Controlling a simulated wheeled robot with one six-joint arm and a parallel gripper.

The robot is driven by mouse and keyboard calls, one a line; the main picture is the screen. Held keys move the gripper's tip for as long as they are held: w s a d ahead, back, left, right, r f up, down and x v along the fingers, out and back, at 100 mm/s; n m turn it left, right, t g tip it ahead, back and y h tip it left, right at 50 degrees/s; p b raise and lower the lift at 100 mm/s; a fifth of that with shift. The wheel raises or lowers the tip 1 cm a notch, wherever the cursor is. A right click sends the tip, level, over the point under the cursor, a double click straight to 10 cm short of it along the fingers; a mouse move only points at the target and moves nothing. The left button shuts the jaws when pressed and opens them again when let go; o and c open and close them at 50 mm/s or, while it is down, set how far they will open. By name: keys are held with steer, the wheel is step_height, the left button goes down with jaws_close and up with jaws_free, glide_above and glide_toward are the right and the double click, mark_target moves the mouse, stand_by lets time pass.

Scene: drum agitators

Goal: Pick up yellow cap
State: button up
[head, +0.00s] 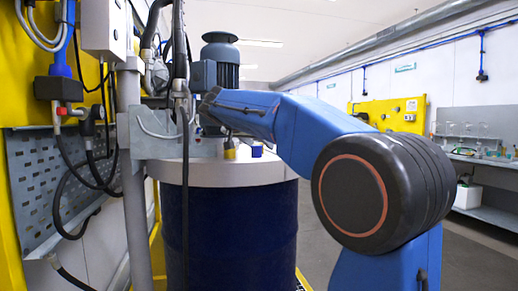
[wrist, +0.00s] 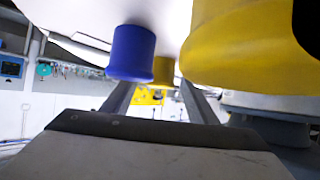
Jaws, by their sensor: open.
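In the head view, a small yellow cap-like piece (head: 229,153) and a blue cap (head: 256,151) stand on the pale lid of the drum. In the wrist view, the blue cap (wrist: 131,52) is in front of my left finger's tip. A smaller yellow piece (wrist: 163,70) shows partly behind it, between the finger lines. A large yellow rounded object (wrist: 245,48) is close at the upper right. I cannot tell which yellow piece matches the one in the head view. My gripper (wrist: 157,88) is open with nothing between its fingers; its fingertips are not clear in the head view.
The dark blue drum (head: 235,235) stands below the lid (head: 215,172). A motor (head: 220,68), a grey bracket (head: 170,135) and hanging hoses crowd the lid's left and rear. A yellow panel (head: 390,113) and a shelf (head: 485,157) are farther right. Open floor lies right of the drum.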

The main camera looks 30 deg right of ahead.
steer(key=c, duration=1.1)
step_height(320, 180, up, 10)
steer(key=shift+d, duration=0.1)
